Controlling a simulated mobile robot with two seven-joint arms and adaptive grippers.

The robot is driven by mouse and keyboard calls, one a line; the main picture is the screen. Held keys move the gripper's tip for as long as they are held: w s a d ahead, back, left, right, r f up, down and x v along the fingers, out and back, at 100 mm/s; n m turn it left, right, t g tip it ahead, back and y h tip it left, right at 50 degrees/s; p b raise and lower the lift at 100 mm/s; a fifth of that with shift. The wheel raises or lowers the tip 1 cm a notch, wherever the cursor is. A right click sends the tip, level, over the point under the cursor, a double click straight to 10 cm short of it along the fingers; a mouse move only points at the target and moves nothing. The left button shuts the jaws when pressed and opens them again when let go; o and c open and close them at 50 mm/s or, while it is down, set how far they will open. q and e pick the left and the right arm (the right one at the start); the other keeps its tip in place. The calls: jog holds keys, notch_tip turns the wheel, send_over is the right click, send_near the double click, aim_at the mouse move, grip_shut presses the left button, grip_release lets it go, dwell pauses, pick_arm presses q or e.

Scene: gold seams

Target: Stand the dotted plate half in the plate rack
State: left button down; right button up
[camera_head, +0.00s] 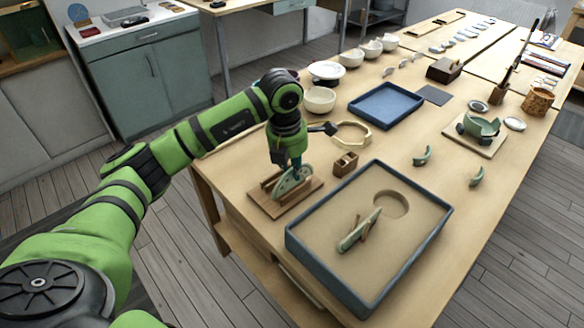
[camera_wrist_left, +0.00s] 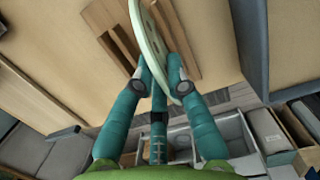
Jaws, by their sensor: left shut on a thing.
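The dotted plate half (camera_head: 289,184) is a pale green piece with a curved rim. It stands on edge at the wooden plate rack (camera_head: 262,199), between the rack's raised bars; I cannot tell if it rests fully on the base. My left gripper (camera_head: 294,168) is above it, pointing down, shut on its upper part. In the left wrist view the plate half (camera_wrist_left: 150,38) is seen nearly edge-on between the teal fingers (camera_wrist_left: 160,86), with the brown rack (camera_wrist_left: 115,25) behind it. My right gripper is in neither view.
A blue-rimmed sand tray (camera_head: 425,240) holding green shards is to the right of the rack. White bowls (camera_head: 319,100) and a blue tray (camera_head: 386,105) are farther back.

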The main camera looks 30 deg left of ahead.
aim_at(292, 178)
pick_arm(q)
jog(key=shift+f+b, duration=1.2)
jog(key=shift+f, duration=0.3)
dwell(1.8)
jog(key=c, duration=1.2)
grip_release()
jog(key=shift+o, duration=0.2)
jog(key=o, duration=0.5)
jog(key=shift+c, duration=0.2)
jog(key=shift+r, duration=0.15)
jog(key=shift+r+p, duration=2)
jog(key=shift+r, duration=0.9)
